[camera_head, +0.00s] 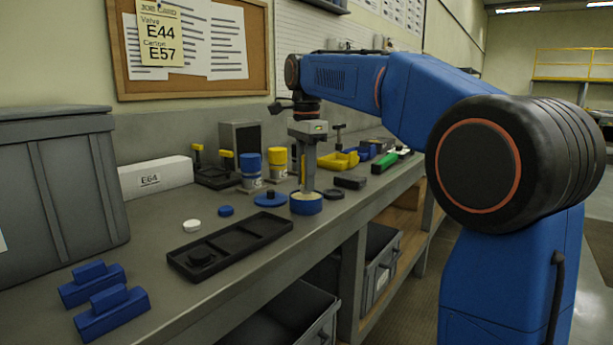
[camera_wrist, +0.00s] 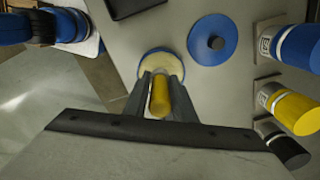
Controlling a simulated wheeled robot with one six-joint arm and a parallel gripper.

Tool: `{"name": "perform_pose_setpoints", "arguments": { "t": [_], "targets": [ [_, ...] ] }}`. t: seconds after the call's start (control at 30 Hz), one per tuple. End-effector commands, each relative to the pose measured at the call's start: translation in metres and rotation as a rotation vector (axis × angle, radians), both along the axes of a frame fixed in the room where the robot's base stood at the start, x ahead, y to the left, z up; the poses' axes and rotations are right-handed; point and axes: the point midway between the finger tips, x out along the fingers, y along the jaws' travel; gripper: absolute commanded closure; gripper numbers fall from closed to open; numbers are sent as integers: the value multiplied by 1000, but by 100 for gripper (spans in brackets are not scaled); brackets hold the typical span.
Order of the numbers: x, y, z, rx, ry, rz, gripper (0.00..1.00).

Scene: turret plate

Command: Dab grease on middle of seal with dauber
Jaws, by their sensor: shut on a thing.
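My gripper (camera_head: 307,186) points down over a round blue tin (camera_head: 306,206) of pale cream grease. It is shut on the dauber, whose yellow handle (camera_wrist: 160,96) shows between the fingers in the wrist view. The dauber's lower end is at the tin's mouth; I cannot tell how deep it sits. The tin's pale top also shows in the wrist view (camera_wrist: 153,66). A black tray (camera_head: 231,245) with compartments lies nearer, with a round black part (camera_head: 202,257) in its near-left one. A flat black round piece (camera_head: 333,194) lies right of the tin. I cannot tell which is the seal.
A blue lid with a dark knob (camera_head: 270,199) lies left of the tin. Blue (camera_head: 251,170) and yellow (camera_head: 278,162) capped bottles stand behind. A white puck (camera_head: 192,225), blue blocks (camera_head: 111,311) and a grey bin (camera_head: 55,185) are leftward. Bench between tray and bin is mostly clear.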

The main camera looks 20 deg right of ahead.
Motion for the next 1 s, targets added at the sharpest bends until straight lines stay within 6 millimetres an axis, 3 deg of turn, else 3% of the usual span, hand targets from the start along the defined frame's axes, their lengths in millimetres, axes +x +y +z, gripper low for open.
{"name": "perform_pose_setpoints", "arguments": {
  "t": [1.0],
  "targets": [
    [0, 0, -9, 0, -1, 0, 99]
  ]
}}
